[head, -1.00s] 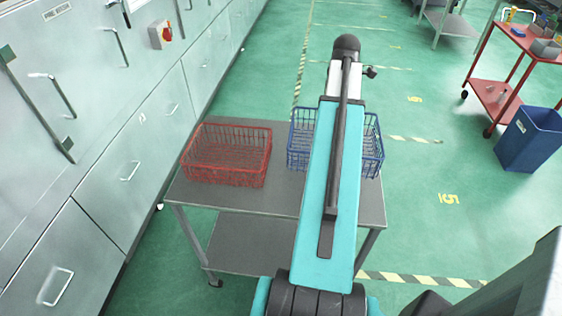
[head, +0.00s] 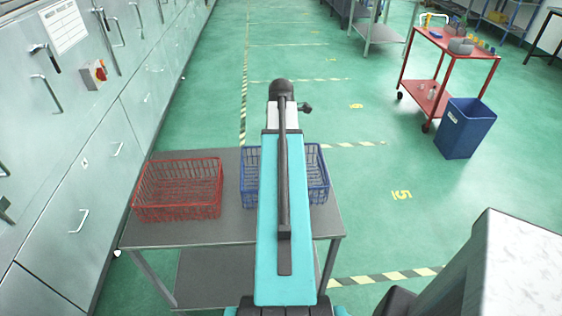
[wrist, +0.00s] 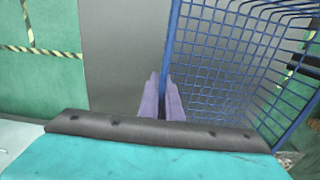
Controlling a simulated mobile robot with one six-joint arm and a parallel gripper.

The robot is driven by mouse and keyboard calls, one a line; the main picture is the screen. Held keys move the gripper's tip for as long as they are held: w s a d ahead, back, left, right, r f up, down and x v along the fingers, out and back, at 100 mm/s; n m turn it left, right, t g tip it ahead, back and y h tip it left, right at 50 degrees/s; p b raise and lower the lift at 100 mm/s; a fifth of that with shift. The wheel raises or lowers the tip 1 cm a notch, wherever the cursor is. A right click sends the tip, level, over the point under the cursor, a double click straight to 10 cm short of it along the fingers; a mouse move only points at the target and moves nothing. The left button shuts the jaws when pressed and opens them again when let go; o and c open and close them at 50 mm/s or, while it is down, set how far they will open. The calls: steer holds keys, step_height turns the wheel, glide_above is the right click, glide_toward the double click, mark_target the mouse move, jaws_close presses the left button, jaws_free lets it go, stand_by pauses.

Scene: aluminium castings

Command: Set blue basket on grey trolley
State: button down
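The blue wire basket (head: 318,180) is over the right part of the grey trolley (head: 240,228), close to its right edge. My arm hides the basket's middle in the head view. In the wrist view my gripper (wrist: 164,92) has its two purple fingers close together, one on each side of the rim of the blue basket (wrist: 215,70), and looks shut on it. The grey trolley top (wrist: 122,55) shows left of the basket and through its mesh. I cannot tell whether the basket's bottom touches the top.
A red wire basket (head: 180,192) stands on the trolley's left part, apart from the blue one. Grey cabinets (head: 100,150) run along the left. A red cart (head: 450,62) and a blue bin (head: 465,128) stand at the right. The green floor between is clear.

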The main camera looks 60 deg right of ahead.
steer(key=shift+f, duration=0.1)
stand_by(0.3)
steer(key=shift+f+p, duration=0.5)
steer(key=shift+f, duration=1.35)
steer(key=shift+f, duration=0.15)
steer(key=c, duration=2)
jaws_free()
steer(key=shift+r+b, duration=1.15)
steer(key=shift+r, duration=5)
